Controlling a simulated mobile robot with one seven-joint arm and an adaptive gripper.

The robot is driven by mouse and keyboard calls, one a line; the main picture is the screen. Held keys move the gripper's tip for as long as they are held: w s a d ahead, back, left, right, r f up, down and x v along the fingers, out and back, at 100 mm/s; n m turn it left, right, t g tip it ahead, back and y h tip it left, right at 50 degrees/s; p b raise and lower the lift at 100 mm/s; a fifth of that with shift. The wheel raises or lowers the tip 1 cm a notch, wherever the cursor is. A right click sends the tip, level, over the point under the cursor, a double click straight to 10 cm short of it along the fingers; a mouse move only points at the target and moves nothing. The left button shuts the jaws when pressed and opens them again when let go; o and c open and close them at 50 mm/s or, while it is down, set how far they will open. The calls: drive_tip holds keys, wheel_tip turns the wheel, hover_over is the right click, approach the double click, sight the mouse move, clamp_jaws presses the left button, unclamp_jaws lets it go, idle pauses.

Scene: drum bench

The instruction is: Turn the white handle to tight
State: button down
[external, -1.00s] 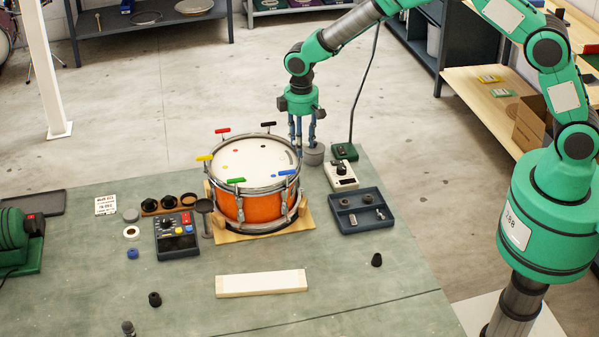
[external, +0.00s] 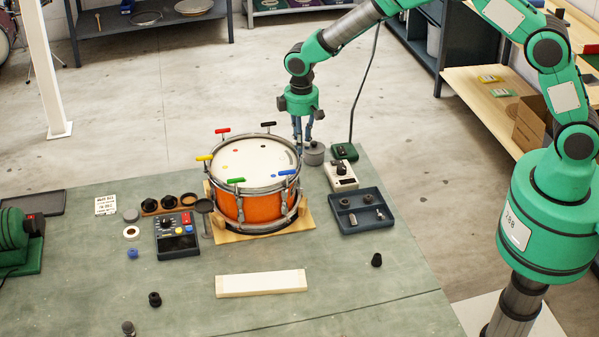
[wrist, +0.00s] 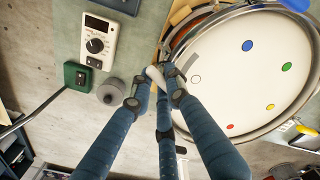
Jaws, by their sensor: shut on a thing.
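The orange drum (external: 262,209) stands on a wooden base on the bench, its pale head facing up; its rim and head fill the right of the wrist view (wrist: 222,60). The white handle (wrist: 157,77) shows at the drum's rim in the wrist view, beside a white outlined dot on the head. My gripper (wrist: 156,88) has its blue fingers closed around this handle, which they partly cover. In the external view my gripper (external: 303,147) points down at the drum's right back rim, and its fingers hide the handle. How tight the handle is cannot be seen.
Red (external: 222,130), black (external: 268,124), yellow (external: 204,157), green (external: 236,180) and blue (external: 287,172) handles stand around the rim. A grey round weight (external: 314,154), a white dial box (external: 341,176) and a dark tray (external: 360,211) sit close on the right.

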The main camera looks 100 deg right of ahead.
drive_tip(key=m, duration=0.6)
drive_tip(key=shift+s+a+b, duration=0.1)
drive_tip(key=shift+b, duration=0.3)
drive_tip(key=m, duration=0.5)
drive_tip(key=shift+a+m, duration=0.1)
drive_tip(key=shift+m, duration=0.2)
drive_tip(key=c, duration=1.7)
unclamp_jaws()
drive_tip(key=shift+o, duration=0.2)
drive_tip(key=shift+r, duration=0.1)
wheel_tip(320, 180, up, 12)
